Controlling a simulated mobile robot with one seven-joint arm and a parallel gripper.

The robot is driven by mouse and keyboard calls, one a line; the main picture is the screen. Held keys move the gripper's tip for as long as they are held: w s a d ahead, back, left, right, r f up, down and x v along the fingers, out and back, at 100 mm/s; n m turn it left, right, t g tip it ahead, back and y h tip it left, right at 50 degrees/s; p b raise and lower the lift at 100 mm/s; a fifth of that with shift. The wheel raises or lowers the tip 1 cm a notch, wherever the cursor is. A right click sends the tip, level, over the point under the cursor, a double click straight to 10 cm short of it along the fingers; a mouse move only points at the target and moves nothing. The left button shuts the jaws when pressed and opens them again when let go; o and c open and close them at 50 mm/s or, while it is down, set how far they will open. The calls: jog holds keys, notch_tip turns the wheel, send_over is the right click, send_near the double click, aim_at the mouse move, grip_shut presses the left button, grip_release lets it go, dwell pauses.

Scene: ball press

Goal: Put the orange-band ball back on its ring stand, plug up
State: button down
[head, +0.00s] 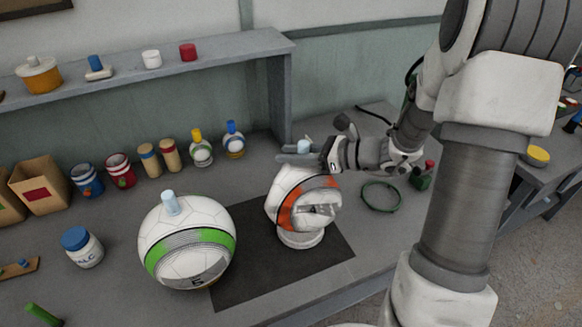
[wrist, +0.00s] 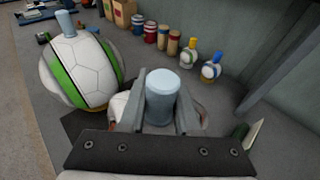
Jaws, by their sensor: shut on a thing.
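My gripper (head: 299,156) reaches in from the right at the top of the ball. In the wrist view its two fingers stand either side of the plug (wrist: 162,88), shut on it. The ball is mostly hidden there, under the gripper.
A green-band ball (head: 187,240) with its own plug stands close on the left. A dark mat (head: 260,290) lies in front. Behind are small bottles (head: 201,149), tins and a shelf (head: 200,62) with its upright. A green ring (head: 380,196) lies at right.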

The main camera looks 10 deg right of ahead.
jog(key=shift+f, duration=1.95)
jog(key=shift+f, duration=0.1)
jog(key=shift+f+b, duration=0.4)
jog(key=shift+b, duration=0.2)
jog(key=c, duration=0.6)
grip_release()
jog(key=shift+r, duration=0.1)
jog(key=shift+r, duration=0.1)
jog(key=shift+r+p, duration=0.3)
jog(key=shift+p, duration=0.15)
notch_tip(320, 180, up, 4)
jog(key=f, duration=0.1)
send_over(338, 185)
jog(key=shift+r, duration=0.25)
